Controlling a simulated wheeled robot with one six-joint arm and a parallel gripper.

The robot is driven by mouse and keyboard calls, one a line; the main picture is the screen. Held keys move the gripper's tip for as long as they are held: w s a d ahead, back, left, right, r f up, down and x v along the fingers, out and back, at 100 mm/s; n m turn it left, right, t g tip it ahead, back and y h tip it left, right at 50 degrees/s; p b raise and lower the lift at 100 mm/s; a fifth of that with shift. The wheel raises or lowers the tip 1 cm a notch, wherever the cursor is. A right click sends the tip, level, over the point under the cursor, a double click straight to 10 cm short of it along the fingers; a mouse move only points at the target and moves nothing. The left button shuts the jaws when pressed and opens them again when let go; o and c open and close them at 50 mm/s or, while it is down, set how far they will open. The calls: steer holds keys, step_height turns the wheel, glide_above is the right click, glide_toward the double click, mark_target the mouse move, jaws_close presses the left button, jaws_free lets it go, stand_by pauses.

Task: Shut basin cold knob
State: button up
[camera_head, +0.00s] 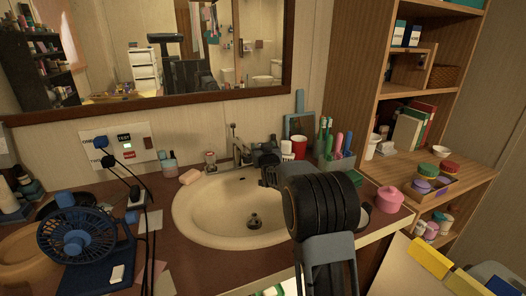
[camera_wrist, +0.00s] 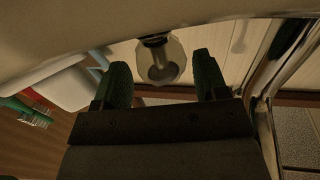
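The cream basin (camera_head: 185,215) is set into the counter, with a drain at its bottom. The metal faucet (camera_head: 238,148) stands at its back rim. A clear knob (camera_head: 210,159) stands left of the faucet. My gripper (camera_head: 268,160) is over the back right of the basin, right of the faucet, and covers that side in the head view. In the wrist view a clear knob (camera_wrist: 161,62) on a dark metal stem lies between my two open, green-padded fingers (camera_wrist: 164,78). Gaps show on both sides of it, so the fingers do not appear to touch it.
A soap bar (camera_head: 190,176) lies left of the basin. A red cup (camera_head: 299,146) and a holder with toothbrushes (camera_head: 337,160) stand behind and right of my arm. A pink lidded jar (camera_head: 389,199) stands at the right. A blue fan (camera_head: 80,238) is at the left.

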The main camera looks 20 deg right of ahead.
steer(key=shift+o, duration=0.5)
steer(key=s+a, duration=0.2)
steer(key=s, duration=1.1)
steer(key=shift+s+a, duration=0.25)
steer(key=shift+a, duration=0.1)
